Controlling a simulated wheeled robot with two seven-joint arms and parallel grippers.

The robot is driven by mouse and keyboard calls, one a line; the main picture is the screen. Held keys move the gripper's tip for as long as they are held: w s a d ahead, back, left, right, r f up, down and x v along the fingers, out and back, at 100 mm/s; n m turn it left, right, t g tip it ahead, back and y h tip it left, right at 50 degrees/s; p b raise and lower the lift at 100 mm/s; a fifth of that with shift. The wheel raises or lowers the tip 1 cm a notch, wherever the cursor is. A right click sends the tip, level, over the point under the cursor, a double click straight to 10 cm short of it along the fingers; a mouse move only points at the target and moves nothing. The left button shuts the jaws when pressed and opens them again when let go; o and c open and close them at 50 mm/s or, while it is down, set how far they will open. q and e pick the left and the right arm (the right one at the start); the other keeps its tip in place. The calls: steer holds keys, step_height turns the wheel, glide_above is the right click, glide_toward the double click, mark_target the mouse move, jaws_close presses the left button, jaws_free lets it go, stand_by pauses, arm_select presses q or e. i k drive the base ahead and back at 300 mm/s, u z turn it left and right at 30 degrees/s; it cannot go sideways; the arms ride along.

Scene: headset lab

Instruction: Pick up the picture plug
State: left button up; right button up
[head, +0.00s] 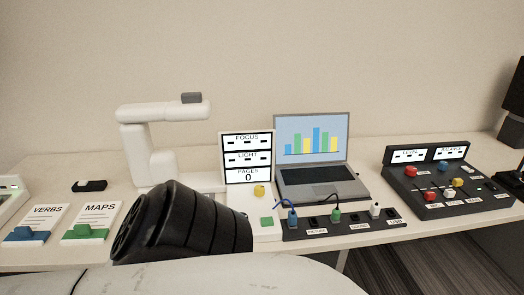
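A dark socket strip (341,231) lies along the table's front edge, below the laptop. Three plugs stand on it: a blue plug (292,220) at the left, a green plug (336,215) in the middle and a white plug (375,210) at the right. Thin dark cords show at the blue and green plugs. Small white labels sit on the strip; one seems to read PICTURE, between the blue and green plugs. I cannot tell for sure which plug is the picture plug. A black link of my arm fills the lower left centre. Neither gripper shows.
A laptop (312,183) with a bar chart stands behind the strip. A FOCUS/LIGHT/PAGES panel (247,190) and a white stand-like device (150,150) are to its left. A control box (425,200) stands right. VERBS (39,219) and MAPS (95,216) booklets lie left.

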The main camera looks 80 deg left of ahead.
mark_target(293, 217)
steer(key=k, duration=0.2)
steer(key=u, duration=1.25)
